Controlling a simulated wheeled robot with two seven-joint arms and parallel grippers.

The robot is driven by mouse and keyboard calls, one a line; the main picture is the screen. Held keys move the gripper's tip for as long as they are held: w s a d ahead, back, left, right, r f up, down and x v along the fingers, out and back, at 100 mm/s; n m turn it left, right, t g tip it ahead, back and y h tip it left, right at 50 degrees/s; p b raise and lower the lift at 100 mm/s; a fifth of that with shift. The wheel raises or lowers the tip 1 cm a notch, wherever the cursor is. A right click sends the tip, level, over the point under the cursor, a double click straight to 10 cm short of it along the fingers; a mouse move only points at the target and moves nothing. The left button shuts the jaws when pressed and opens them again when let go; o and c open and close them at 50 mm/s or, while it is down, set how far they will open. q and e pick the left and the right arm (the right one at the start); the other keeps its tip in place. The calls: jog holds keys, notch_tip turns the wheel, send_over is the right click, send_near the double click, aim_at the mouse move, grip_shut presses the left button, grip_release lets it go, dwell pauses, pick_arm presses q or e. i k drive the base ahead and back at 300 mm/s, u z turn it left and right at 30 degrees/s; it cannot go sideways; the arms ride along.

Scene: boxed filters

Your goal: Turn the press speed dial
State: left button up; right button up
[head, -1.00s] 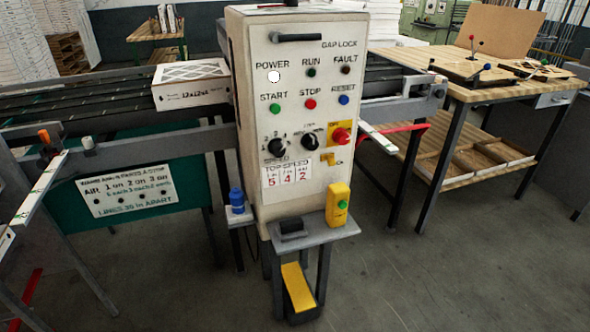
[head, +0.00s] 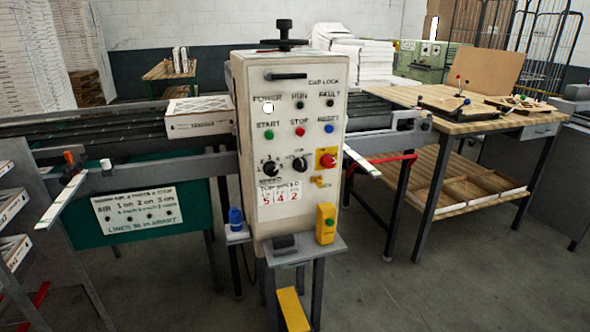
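The press control panel (head: 291,105) is the front of a cream cabinet in the middle of the head view. The black speed dial (head: 270,169) is on its left side, above the word SPEED and a small card reading 5 4 2. A second black knob (head: 299,164) is just right of it. A red knob on a yellow plate (head: 327,160) is further right. The speed dial is unobstructed; its exact setting is too small to read. Neither of my grippers shows.
A small shelf (head: 330,246) with a yellow green-button box (head: 326,223) juts out below the panel. A yellow pedal (head: 293,309) is on the floor. A conveyor with a boxed filter (head: 199,117) is left. A wooden workbench (head: 462,122) is right. Floor in front right is clear.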

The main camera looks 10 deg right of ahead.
aim_at(270, 168)
jog(key=u, duration=0.1)
jog(key=i, duration=1.05)
jog(key=u, duration=0.55)
